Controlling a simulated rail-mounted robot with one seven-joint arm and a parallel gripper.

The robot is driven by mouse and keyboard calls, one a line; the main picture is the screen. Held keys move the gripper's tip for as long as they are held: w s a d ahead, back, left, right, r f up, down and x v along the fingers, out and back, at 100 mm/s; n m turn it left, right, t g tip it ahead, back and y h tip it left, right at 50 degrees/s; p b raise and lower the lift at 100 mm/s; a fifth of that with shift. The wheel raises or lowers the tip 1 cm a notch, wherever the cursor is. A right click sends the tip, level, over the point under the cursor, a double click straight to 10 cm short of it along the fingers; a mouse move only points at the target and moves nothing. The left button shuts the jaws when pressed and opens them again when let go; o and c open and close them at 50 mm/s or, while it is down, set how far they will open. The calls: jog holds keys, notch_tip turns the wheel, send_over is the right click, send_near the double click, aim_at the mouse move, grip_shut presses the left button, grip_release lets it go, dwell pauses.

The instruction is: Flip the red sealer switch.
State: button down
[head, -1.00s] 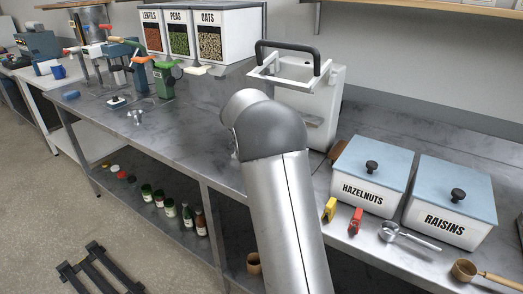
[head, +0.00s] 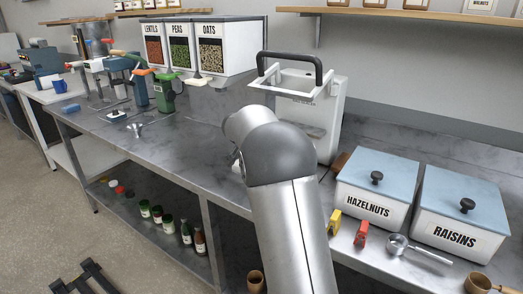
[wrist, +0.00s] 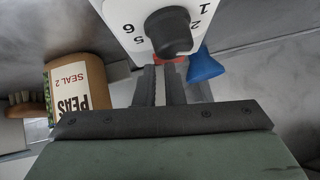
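The white sealer (head: 325,133) with its black handle (head: 290,68) stands on the steel counter in the head view. In the wrist view its white panel (wrist: 131,22) carries a black dial knob (wrist: 168,31) and printed numbers. A small red part (wrist: 180,60), perhaps the switch, shows just below the panel edge, partly hidden. My gripper (wrist: 163,70) is just under the panel, its fingertips close to the red part; contact cannot be told. The two fingers are close together with nothing visible held between them. In the head view my arm hides the gripper.
A jar labelled PEAS (wrist: 75,88) and a blue object (wrist: 204,66) are near the gripper in the wrist view. Hazelnuts (head: 377,187) and raisins (head: 460,208) boxes, a yellow clip (head: 335,222) and a red clip (head: 361,234) lie right of my arm.

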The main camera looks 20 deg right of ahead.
jog(key=shift+w+a+f, duration=0.35)
jog(key=shift+a+f, duration=0.1)
jog(key=shift+a, duration=0.15)
jog(key=shift+r, duration=0.3)
jog(key=r, duration=0.1)
jog(key=r+p, duration=0.1)
jog(key=r, duration=0.1)
jog(key=s+r, duration=0.1)
jog(key=shift+d+r, duration=0.3)
jog(key=shift+r, duration=0.1)
jog(key=v, duration=0.8)
jog(key=s+a+f+n+g+y+p, duration=0.2)
jog(key=s+a+f+n, duration=0.1)
jog(key=s, duration=1)
jog(key=s+a+f+n+g+y+p, duration=0.1)
jog(key=s+a+n, duration=0.4)
jog(key=s, duration=0.8)
jog(key=s+a+f+n+g+y+p, duration=0.2)
jog(key=s+a+f+n+y+p, duration=0.2)
jog(key=s+a, duration=0.4)
jog(key=s+f+n, duration=0.1)
jog(key=s+f, duration=0.1)
jog(key=s, duration=0.3)
jog(key=shift+s+a+g, duration=0.25)
jog(key=shift+s+g, duration=0.05)
jog(key=shift+s, duration=0.05)
